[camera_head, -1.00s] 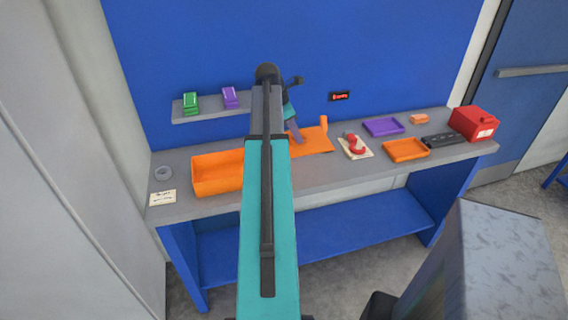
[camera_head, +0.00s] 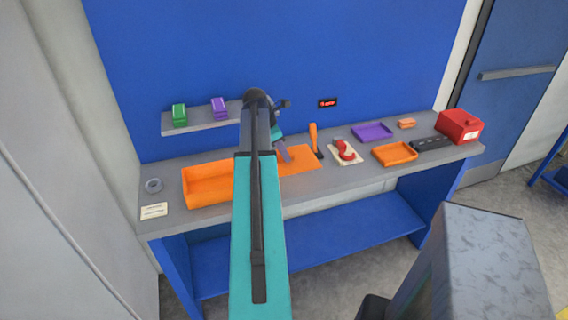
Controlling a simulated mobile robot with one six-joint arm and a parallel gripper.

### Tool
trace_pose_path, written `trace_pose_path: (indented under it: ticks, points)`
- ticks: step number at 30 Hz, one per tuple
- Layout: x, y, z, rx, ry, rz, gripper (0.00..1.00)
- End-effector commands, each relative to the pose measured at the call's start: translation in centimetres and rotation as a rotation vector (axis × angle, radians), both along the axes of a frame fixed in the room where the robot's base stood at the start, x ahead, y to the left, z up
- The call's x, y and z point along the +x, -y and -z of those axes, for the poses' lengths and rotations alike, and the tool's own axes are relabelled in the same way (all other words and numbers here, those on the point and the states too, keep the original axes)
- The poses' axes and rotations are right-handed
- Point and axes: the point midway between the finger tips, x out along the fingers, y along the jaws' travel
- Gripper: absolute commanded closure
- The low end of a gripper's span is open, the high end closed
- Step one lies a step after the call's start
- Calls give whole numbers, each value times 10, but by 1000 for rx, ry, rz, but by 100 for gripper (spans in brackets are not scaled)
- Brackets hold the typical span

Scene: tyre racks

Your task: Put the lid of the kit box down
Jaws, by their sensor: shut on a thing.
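The orange kit box (camera_head: 207,190) stands on the left part of the bench, partly hidden behind my arm. Its orange lid (camera_head: 302,160) shows as a flat panel just right of my arm, low over the bench. My gripper (camera_head: 285,153) is at the lid's upper left part and is shut on it. My arm hides the lid's left end and the join with the box. I cannot tell whether the lid touches the bench.
An orange-handled tool (camera_head: 313,136) stands upright just beyond the lid. To the right are a red part on a pale card (camera_head: 345,152), a purple tray (camera_head: 374,132), an orange tray (camera_head: 395,154) and a red box (camera_head: 459,127). A grey tape roll (camera_head: 153,185) lies left.

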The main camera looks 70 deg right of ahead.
Motion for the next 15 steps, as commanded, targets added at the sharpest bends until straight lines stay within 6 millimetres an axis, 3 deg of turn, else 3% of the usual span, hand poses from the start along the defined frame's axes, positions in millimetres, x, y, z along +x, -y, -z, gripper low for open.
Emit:
trace_pose_path:
  ticks: [6,15]
  points:
    - [1,0,13,-1,1,0,100]
    - [1,0,14,-1,1,0,100]
